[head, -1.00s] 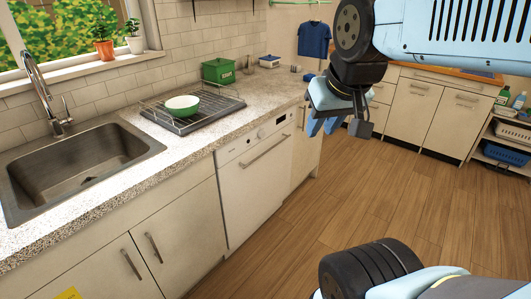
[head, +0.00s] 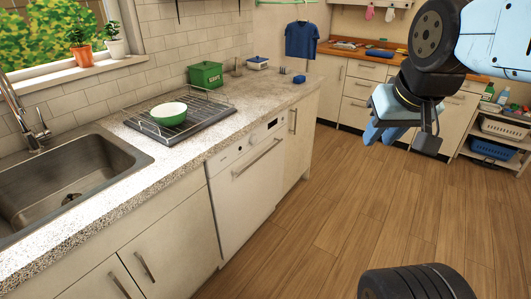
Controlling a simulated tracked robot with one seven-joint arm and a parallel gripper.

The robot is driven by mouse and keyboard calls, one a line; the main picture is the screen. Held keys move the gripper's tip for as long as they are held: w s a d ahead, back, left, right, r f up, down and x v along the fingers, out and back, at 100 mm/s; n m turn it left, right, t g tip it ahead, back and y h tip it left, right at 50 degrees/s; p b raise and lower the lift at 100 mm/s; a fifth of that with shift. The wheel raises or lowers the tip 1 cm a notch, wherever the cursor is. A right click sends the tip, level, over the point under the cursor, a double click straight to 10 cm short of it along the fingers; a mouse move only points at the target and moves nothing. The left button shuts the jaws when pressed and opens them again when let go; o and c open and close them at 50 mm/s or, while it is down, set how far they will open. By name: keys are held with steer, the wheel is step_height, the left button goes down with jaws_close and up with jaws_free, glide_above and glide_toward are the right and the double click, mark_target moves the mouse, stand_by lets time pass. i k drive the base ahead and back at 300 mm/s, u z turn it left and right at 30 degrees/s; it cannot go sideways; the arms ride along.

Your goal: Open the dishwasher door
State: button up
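The dishwasher (head: 243,193) is a white front panel built in under the counter, left of the picture's middle. Its door is shut, with a long bar handle (head: 257,158) near the top and a dial and small display above it. My gripper (head: 372,135) hangs in the air to the right of the dishwasher, over the floor and apart from the handle.
The counter (head: 165,160) runs above the dishwasher, with a sink (head: 75,175), a dish rack (head: 205,118) with a green bowl (head: 168,113) and a green box (head: 206,75). Shelves with baskets (head: 503,130) stand at far right. The wooden floor (head: 330,220) before the dishwasher is clear.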

mark_target(243, 194)
steer(key=z, duration=0.1)
steer(key=i, duration=0.85)
steer(key=u, duration=0.1)
